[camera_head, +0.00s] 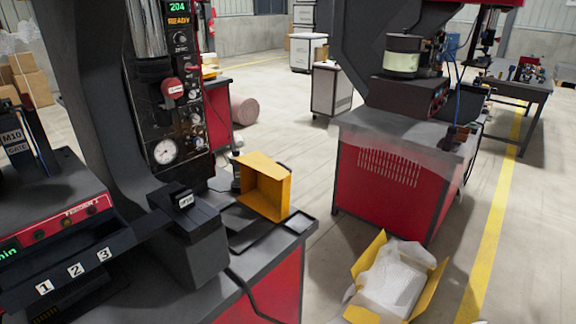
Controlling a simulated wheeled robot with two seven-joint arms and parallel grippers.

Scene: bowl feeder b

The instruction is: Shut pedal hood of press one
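A yellow box-like hood (265,185) stands on the dark worktop of the near press, right of its column. The near press (105,110) has a gauge panel with a green "204" and "READY" display. I cannot read a press number on it. Neither of my grippers is in view.
A yellow open box (432,290) with white crumpled packing stands on the floor at lower right. A second red-sided press bench (390,185) stands behind it. A small dark block (190,225) sits at the near worktop's front.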

